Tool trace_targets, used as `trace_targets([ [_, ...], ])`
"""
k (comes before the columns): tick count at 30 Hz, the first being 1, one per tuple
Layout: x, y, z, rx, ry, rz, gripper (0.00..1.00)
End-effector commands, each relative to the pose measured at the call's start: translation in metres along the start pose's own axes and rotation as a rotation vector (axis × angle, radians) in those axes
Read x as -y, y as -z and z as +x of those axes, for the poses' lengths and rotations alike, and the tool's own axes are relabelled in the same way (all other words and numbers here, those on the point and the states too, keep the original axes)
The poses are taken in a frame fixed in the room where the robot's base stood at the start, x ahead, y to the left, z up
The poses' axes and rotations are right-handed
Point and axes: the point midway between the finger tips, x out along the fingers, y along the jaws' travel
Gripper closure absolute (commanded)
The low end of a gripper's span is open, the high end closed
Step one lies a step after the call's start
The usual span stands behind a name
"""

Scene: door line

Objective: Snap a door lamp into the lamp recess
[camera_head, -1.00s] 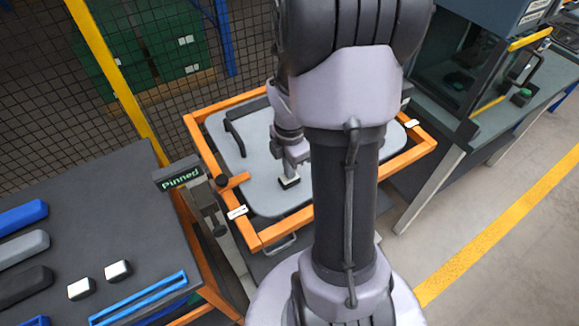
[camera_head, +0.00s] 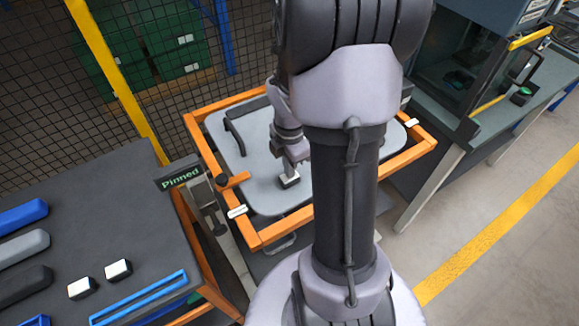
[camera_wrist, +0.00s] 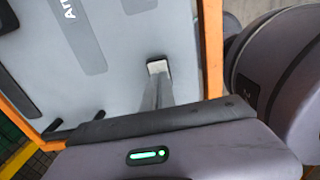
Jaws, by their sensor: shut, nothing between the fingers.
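A door lamp (camera_head: 289,181) with a white top and dark body sits at the near part of the grey door panel (camera_head: 262,195). The white lamp (camera_wrist: 156,66) also shows in the wrist view, just beyond the fingertips. My gripper (camera_head: 290,172) points down over it, shut and empty. In the wrist view my gripper's fingers (camera_wrist: 157,79) are together, with their tips at or very near the lamp's top; contact cannot be told. The recess edge is hidden under the lamp, so its seating is unclear.
An orange frame (camera_head: 284,229) surrounds the panel, with a dark handle (camera_head: 236,137) at its far left. A "Pinned" sign (camera_head: 180,178) stands left. The left table (camera_head: 60,243) holds two spare lamps (camera_head: 118,269), several bars and a blue tray (camera_head: 140,300). My arm hides the panel's right part.

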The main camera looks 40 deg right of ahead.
Motion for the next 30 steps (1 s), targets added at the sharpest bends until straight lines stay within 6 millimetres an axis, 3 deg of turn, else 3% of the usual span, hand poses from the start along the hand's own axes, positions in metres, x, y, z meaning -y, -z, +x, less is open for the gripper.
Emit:
trace_targets([
  [30,0.0001,0.0000,0.0071,0.000,0.000,0.000,1.00],
])
